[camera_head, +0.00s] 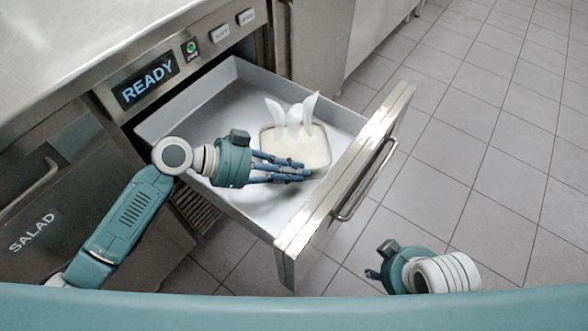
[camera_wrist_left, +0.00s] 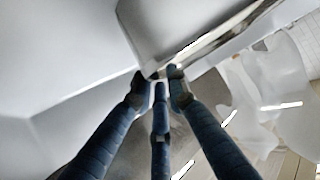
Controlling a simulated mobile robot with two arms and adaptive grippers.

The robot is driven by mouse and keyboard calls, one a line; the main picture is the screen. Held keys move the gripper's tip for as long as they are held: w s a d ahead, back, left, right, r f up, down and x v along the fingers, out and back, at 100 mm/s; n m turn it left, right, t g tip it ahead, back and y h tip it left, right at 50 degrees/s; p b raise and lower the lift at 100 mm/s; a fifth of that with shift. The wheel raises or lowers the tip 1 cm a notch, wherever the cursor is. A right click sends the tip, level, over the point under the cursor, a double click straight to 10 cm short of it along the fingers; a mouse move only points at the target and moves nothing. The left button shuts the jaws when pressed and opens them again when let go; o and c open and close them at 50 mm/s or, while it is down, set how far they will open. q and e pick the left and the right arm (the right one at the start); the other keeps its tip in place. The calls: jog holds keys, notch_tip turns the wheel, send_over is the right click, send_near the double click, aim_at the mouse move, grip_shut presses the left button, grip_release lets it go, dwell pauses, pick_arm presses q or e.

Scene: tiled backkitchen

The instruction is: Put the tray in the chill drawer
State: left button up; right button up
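The tray (camera_head: 316,151) is a cream-coloured, rounded shallow tray with upright white leaf-like pieces (camera_head: 292,115) at its back. It lies inside the pulled-out drawer (camera_head: 222,101), towards the drawer's front. My left gripper (camera_head: 307,171) is over the drawer, its straight fingers spread slightly and pointing right, overlapping the tray's near left edge in the head view. I cannot tell whether they touch it. In the left wrist view the fingertips (camera_wrist_left: 159,76) have nothing visible between them. My right gripper (camera_head: 371,265) is low, outside the drawer; its fingers are mostly hidden.
The metal drawer front (camera_head: 350,165) carries a bar handle (camera_head: 366,182). A panel reading READY (camera_head: 146,82) with a green-lit button (camera_head: 191,48) is above the drawer. A SALAD-labelled door (camera_head: 38,220) is at left. Tiled floor (camera_head: 480,140) on the right is clear.

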pick_arm(q)
jog(key=shift+r, duration=0.15)
jog(key=v, duration=0.6)
jog(key=shift+a+p, duration=0.1)
jog(key=shift+p, duration=0.3)
jog(key=shift+s+a+r, duration=0.15)
jog(key=shift+a+r, duration=0.2)
jog(key=shift+a, duration=0.2)
pick_arm(e)
jog(key=shift+w+r, duration=0.1)
